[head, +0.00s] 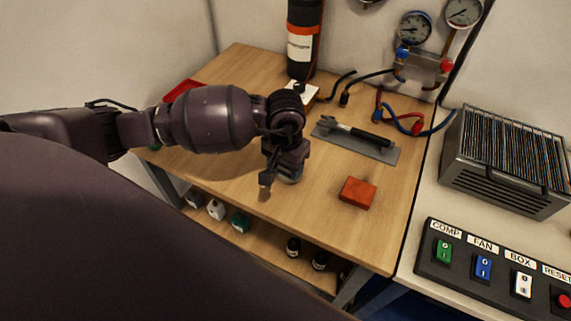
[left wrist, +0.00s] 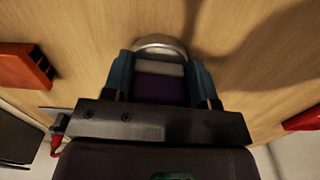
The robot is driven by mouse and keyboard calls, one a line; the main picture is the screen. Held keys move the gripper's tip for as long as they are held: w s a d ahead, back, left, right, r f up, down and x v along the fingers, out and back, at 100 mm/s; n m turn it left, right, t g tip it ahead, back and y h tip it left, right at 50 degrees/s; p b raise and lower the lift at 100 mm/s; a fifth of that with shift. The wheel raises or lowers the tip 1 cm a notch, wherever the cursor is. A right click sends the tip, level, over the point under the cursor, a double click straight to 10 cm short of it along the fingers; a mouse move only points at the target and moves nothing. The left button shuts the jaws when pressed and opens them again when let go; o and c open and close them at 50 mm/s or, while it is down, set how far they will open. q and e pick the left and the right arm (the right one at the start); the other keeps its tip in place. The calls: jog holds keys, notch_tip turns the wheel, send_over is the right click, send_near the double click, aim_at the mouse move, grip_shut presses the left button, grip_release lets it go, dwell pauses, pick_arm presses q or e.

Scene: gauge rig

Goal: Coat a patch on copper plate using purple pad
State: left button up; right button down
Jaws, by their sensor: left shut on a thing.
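My left gripper (head: 283,175) is low over the wooden bench, near its front edge. In the left wrist view its two blue-grey fingers (left wrist: 162,80) are shut on a purple pad (left wrist: 160,90) with a grey band across it. A rounded silver rim (left wrist: 160,43) shows just beyond the fingertips; I cannot tell whether it belongs to the pad. In the head view the gripper mostly hides the pad. I cannot make out a copper plate for sure. An orange-red block (head: 358,192) lies to the right of the gripper, apart from it. My right gripper is not in view.
A grey mat (head: 375,151) with a dark-handled tool lies behind the block. A black cylinder (head: 304,40) and hoses (head: 405,126) stand at the back. A red object (head: 182,90) is at the left edge. A switch panel (head: 490,270) is at right. Bench front right is clear.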

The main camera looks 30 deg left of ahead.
pick_arm(q)
jog(key=shift+f, duration=0.15)
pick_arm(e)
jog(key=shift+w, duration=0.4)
pick_arm(q)
jog(key=shift+s, duration=0.1)
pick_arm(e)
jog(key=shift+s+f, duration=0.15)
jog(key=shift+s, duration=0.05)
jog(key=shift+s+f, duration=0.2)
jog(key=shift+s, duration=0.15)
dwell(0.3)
